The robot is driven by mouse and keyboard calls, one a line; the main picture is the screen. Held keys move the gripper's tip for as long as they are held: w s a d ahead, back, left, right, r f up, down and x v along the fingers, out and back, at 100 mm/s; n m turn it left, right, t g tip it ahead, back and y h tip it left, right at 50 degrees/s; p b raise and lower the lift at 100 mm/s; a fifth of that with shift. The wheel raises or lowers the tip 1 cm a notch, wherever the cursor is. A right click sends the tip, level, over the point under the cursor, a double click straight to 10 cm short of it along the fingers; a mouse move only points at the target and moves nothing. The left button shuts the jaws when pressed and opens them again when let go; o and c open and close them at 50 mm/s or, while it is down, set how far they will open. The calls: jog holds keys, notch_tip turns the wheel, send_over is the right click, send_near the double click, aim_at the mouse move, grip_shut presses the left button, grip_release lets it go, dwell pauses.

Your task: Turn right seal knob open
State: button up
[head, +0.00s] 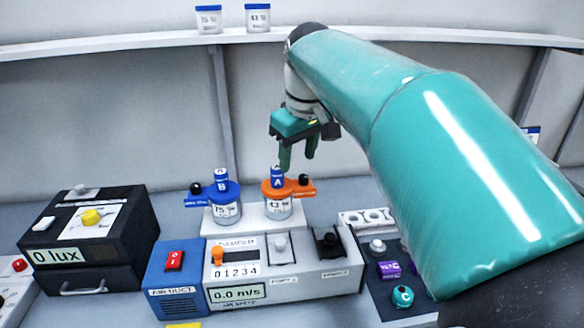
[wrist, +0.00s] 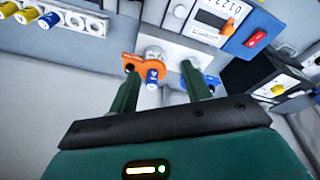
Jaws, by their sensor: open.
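Two clear jars stand on a white stand (head: 255,219). The right jar (head: 279,209) has an orange collar (head: 300,188) with a black knob (head: 304,179) on its right side and a blue cap marked A (head: 277,178) on top. The left jar (head: 227,211) has a blue collar (head: 198,201), a black knob (head: 195,188) and a blue cap marked B (head: 221,178). I cannot tell which part is the seal knob. My gripper (head: 298,160) is open and empty above the right jar, apart from it. In the wrist view, the orange collar (wrist: 136,63) and cap A (wrist: 152,76) show between the fingers (wrist: 158,75).
A grey instrument box (head: 310,281) with a blue air duct unit (head: 176,282) stands in front of the jars. A black 0 lux box (head: 90,240) is at left. A dark panel with coloured knobs (head: 400,275) is at right. A shelf (head: 130,40) runs behind.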

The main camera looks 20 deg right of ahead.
jog(key=w+d+n+g, duration=0.2)
jog(key=w+d, duration=0.2)
jog(key=w, duration=0.7)
jog(key=n+g, duration=0.1)
jog(key=n, duration=0.2)
send_over(304, 176)
notch_tip(304, 176, down, 3)
notch_tip(304, 176, down, 14)
jog(key=shift+s+r, duration=0.1)
jog(key=shift+r, duration=0.05)
jog(key=shift+c, duration=0.2)
jog(key=c, duration=0.9)
